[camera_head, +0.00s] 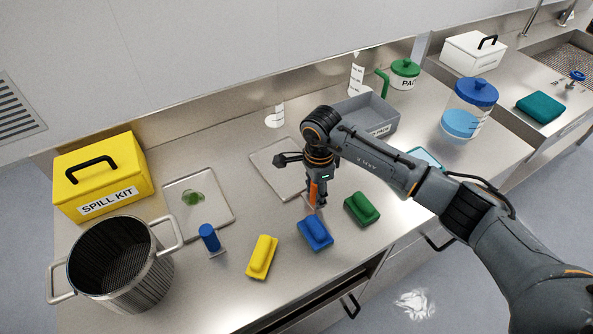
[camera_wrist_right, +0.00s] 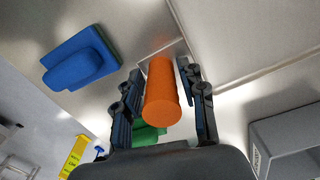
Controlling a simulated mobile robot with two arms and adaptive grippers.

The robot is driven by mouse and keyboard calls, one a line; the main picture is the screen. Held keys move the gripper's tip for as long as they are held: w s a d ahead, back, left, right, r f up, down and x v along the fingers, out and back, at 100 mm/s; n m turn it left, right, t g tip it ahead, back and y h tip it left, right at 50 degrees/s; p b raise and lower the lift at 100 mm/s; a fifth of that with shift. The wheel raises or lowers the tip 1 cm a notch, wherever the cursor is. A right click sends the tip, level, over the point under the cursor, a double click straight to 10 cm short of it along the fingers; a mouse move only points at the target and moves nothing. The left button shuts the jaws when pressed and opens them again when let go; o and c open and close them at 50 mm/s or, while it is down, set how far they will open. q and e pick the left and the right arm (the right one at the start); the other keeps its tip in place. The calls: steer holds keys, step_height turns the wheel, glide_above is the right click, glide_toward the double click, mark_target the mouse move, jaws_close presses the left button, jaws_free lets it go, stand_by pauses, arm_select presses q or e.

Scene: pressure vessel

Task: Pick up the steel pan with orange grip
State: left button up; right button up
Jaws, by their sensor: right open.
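The steel pan's orange grip (camera_head: 313,192) shows below my right gripper (camera_head: 317,194) in the head view, near the counter's front half. In the right wrist view the orange grip (camera_wrist_right: 161,95) is a round cylinder lying between the two fingers of my right gripper (camera_wrist_right: 160,75). The fingers are open, one on each side, with a narrow gap visible on the right side. The steel part of the pan is mostly hidden by the gripper and grip. My left gripper is in neither view.
A blue scrubber (camera_head: 315,233) and a green scrubber (camera_head: 361,208) lie close in front of the grip. A steel tray (camera_head: 262,158) lies behind it, and a grey bin (camera_head: 372,108) stands farther back. A yellow scrubber (camera_head: 262,257) and blue-gripped pan (camera_head: 209,238) are to the left.

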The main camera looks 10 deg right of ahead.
steer(key=shift+w+f, duration=0.1)
steer(key=shift+f, duration=0.15)
jaws_close()
steer(key=shift+r, duration=0.2)
